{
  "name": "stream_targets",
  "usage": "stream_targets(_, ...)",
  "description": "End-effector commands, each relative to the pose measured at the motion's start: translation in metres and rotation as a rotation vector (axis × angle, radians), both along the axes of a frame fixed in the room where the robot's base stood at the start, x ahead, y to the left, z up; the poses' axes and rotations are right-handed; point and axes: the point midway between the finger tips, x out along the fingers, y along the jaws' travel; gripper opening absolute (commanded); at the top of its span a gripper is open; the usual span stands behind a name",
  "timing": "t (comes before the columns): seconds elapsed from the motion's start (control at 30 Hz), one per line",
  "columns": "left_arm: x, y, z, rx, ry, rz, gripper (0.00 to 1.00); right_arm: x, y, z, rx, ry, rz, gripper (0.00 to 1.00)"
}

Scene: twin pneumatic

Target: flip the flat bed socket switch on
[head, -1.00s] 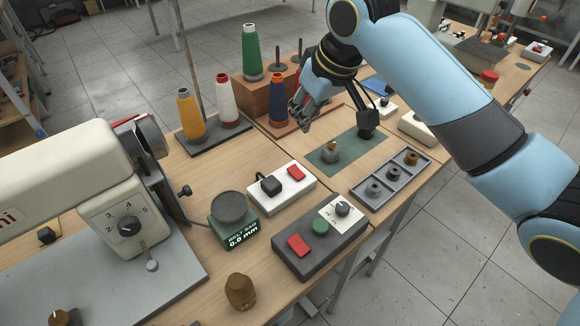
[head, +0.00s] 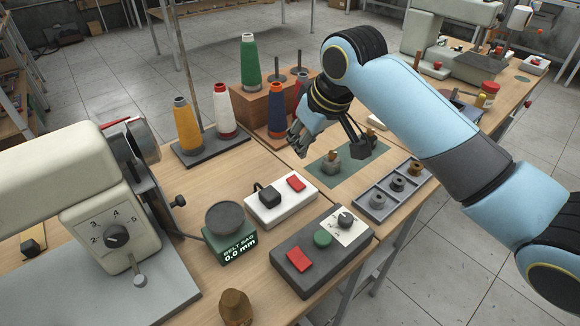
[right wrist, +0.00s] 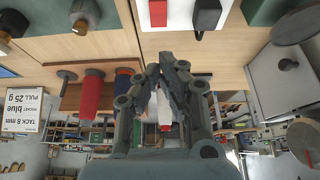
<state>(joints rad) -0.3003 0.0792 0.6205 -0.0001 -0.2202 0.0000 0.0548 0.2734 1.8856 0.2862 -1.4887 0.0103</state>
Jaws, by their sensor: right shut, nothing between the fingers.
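The white socket box (head: 268,208) stands on the wooden table in the middle of the head view. A black plug (head: 266,194) sits on its left part and a red rocker switch (head: 296,182) on its right part. I cannot tell which way the rocker is tipped. The box also shows at the top of the right wrist view (right wrist: 183,14), with its red switch (right wrist: 158,13). My right gripper (head: 298,144) is shut and empty, above the table behind the box and apart from it. Its closed fingers show in the right wrist view (right wrist: 166,68). My left gripper is out of view.
A dark grey control box (head: 318,270) with a red switch, green button and dial is in front. A green belt gauge (head: 230,246) stands to the left, beside a sewing machine (head: 95,225). Thread spools (head: 187,126) stand behind. A compartment tray (head: 372,208) and green mat (head: 318,172) lie right.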

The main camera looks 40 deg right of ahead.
Motion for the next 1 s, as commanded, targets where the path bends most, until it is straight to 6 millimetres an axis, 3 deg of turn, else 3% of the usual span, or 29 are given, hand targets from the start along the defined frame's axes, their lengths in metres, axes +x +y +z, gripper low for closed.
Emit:
stream_targets(0.2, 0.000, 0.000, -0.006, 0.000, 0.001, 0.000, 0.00, 0.020, 0.002, -0.045, 0.002, 0.003, -0.001, 0.00)
stream_targets(0.43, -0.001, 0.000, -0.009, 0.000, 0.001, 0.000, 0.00, 0.033, 0.003, -0.078, 0.001, 0.002, 0.000, 0.00)
stream_targets(0.6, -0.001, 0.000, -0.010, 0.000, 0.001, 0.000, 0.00, 0.037, 0.003, -0.087, 0.000, 0.000, 0.000, 0.00)
stream_targets(1.0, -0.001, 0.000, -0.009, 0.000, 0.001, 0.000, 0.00, 0.038, 0.003, -0.089, 0.000, 0.005, 0.000, 0.00)
